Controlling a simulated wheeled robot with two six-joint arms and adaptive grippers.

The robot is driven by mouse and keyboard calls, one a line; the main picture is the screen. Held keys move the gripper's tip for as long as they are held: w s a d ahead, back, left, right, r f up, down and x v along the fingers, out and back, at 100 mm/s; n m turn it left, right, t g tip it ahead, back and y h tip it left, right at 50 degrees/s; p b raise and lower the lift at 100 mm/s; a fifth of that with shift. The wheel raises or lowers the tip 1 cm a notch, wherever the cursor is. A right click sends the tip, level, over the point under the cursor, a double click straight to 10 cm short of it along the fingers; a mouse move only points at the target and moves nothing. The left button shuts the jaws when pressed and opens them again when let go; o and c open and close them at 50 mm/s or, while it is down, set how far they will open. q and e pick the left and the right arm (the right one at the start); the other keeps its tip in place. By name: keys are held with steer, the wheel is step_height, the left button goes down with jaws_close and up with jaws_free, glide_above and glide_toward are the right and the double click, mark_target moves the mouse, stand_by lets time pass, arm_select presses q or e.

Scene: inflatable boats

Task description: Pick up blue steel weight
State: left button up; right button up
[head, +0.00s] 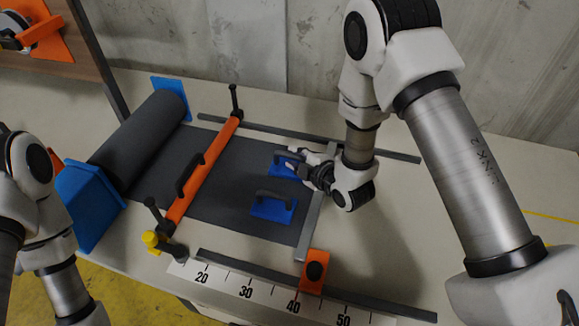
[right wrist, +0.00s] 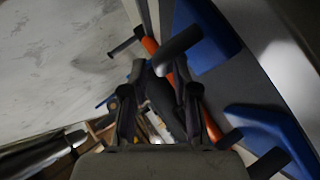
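Two blue steel weights with dark bar handles lie on the dark grey mat in the head view: the far weight (head: 282,170) and the near weight (head: 270,209). My right gripper (head: 307,172) is at the far weight, low beside its handle and covering part of it. In the right wrist view its two fingers (right wrist: 157,95) stand apart, with a dark bar between them that does not fill the gap. Blue plates show to the right there. Exact contact with the handle is unclear. My left arm is at the left edge; its gripper is out of view.
The mat runs from a rolled part (head: 143,140) between blue end plates (head: 92,205). An orange bar (head: 205,168) with clamps crosses the mat. A grey metal strip (head: 313,222), an orange block (head: 313,272) and a numbered ruler (head: 247,291) lie right and in front. The table's right side is clear.

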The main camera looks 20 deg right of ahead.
steer(key=x, duration=0.3)
steer(key=shift+r, duration=0.1)
jaws_close()
steer(key=shift+r, duration=0.1)
